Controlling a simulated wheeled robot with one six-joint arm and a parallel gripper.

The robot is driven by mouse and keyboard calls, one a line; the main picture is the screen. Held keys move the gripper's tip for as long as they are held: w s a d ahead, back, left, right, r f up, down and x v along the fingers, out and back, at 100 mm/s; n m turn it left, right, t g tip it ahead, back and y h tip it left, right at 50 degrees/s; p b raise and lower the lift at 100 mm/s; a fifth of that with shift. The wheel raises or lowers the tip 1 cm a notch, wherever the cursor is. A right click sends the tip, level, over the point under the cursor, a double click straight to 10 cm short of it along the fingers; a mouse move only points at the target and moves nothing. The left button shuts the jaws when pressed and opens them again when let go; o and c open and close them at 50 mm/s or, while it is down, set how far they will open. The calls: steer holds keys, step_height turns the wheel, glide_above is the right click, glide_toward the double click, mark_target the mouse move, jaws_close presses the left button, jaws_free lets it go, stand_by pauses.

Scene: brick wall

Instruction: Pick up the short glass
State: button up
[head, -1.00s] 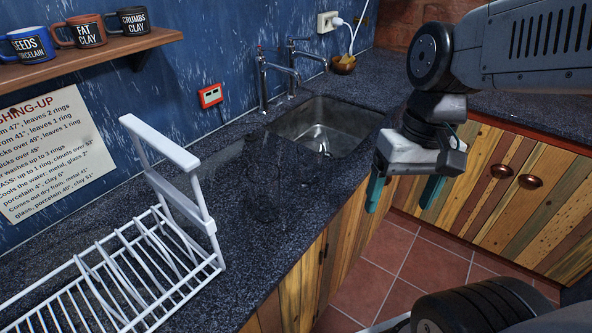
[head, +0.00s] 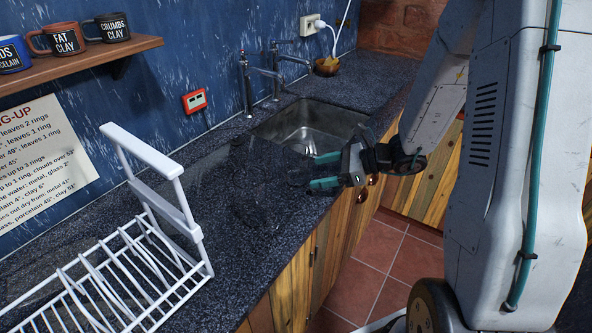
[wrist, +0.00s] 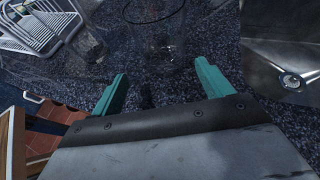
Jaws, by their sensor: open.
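A clear glass (wrist: 163,35) stands on the dark speckled worktop, beyond my fingertips and roughly in line with the gap between them in the wrist view. In the head view, faint clear glassware (head: 252,200) shows on the worktop left of my gripper, hard to make out against the stone. A second clear shape (wrist: 88,43), possibly another glass, is near the rack in the wrist view. I cannot tell which one is the short glass. My gripper (head: 316,171) is open and empty, its teal fingers pointing left over the worktop's front edge. The gripper also shows in the wrist view (wrist: 162,70).
A white wire rack (head: 110,275) stands on the worktop at the left. The metal sink (head: 310,125) with two taps (head: 262,75) lies behind my gripper. A shelf (head: 75,62) with mugs is on the blue wall. Wooden cupboards (head: 330,245) are below the worktop.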

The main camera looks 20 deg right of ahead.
mark_target(297, 174)
steer(key=x, duration=0.7)
steer(key=shift+w+a+f, duration=0.1)
steer(key=shift+w+a, duration=0.05)
steer(key=shift+w, duration=0.3)
steer(key=c, duration=1.2)
